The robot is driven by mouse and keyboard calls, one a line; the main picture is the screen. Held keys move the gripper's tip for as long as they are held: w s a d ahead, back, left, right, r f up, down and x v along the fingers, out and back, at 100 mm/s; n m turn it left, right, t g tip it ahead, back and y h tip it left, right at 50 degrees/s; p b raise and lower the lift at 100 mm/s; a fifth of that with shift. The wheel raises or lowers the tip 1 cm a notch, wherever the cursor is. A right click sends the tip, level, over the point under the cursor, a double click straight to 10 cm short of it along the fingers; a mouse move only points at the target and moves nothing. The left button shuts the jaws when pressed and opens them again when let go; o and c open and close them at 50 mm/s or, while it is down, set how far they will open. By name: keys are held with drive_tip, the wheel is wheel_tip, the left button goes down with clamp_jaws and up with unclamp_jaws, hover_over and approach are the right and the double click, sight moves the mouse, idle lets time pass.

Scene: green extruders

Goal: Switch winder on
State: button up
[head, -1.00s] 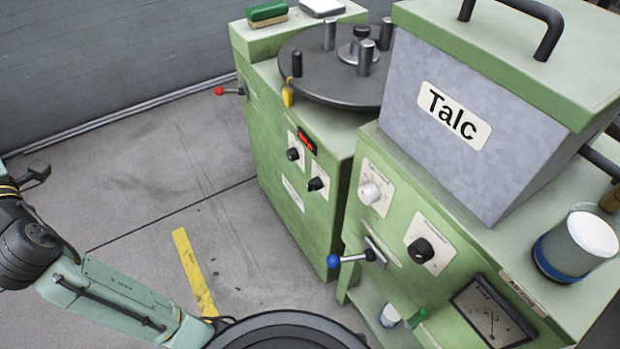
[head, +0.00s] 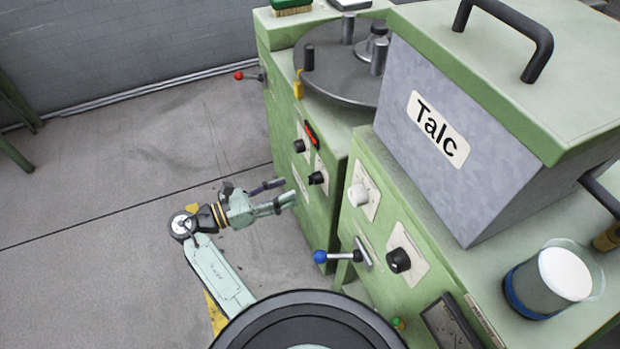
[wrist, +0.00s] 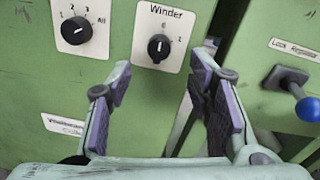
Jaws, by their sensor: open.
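The winder knob (wrist: 159,48) is a black rotary knob on a white plate marked "Winder", with 0 at the top and 1 at the right. Its white mark appears to point up, near 0. In the head view the knob (head: 316,178) is on the front of the green winder cabinet (head: 320,215). My gripper (head: 280,194) is open and empty, in front of the cabinet and apart from the knob. In the wrist view my gripper (wrist: 158,85) has its fingers spread below and to both sides of the knob.
Another black knob (wrist: 76,30) marked 1, 2, 3, All is left of the winder knob. A blue-ended lever (head: 321,256) sticks out from the neighbouring machine. A red-ended lever (head: 239,75) is at the far side. The floor (head: 110,180) left of the cabinet is clear.

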sight(315, 179)
drive_tip(key=p+x, duration=0.1)
drive_tip(key=x, duration=0.6)
drive_tip(key=shift+w+d, duration=0.2)
drive_tip(key=shift+c, duration=0.2)
clamp_jaws()
